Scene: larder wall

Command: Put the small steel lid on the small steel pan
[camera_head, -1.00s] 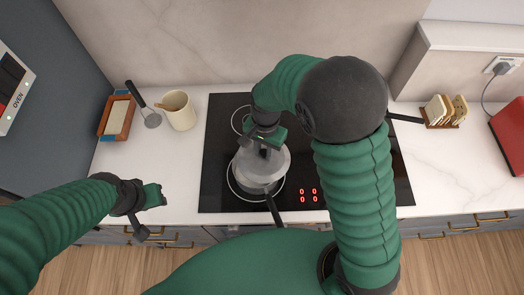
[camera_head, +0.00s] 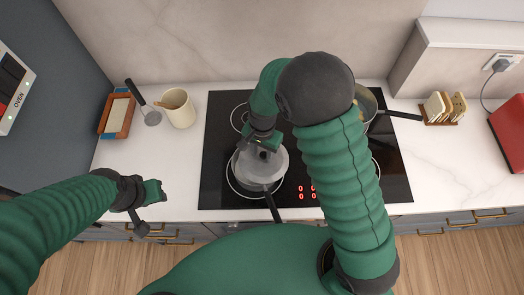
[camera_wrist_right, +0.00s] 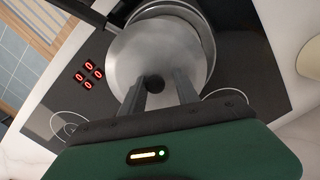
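The small steel pan (camera_head: 256,187) stands on the front left zone of the black hob, its handle pointing to the front edge. The small steel lid (camera_head: 273,164) is over the pan. In the right wrist view the lid (camera_wrist_right: 160,55) covers much of the pan (camera_wrist_right: 190,14), whose rim shows beyond it; I cannot tell whether it sits flush. My right gripper (camera_head: 263,150) is above the lid. Its fingers (camera_wrist_right: 158,85) stand apart on either side of the black knob (camera_wrist_right: 154,83), with gaps showing. My left gripper (camera_head: 157,191) hangs empty over the counter's front left; its fingers are unclear.
A second pan (camera_head: 369,104) stands at the back right of the hob (camera_head: 215,150), partly behind my right arm. A cream crock (camera_head: 179,110), a ladle (camera_head: 149,115) and a brown tray (camera_head: 107,122) are at left. A toast rack (camera_head: 440,120) and red appliance (camera_head: 508,135) are at right.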

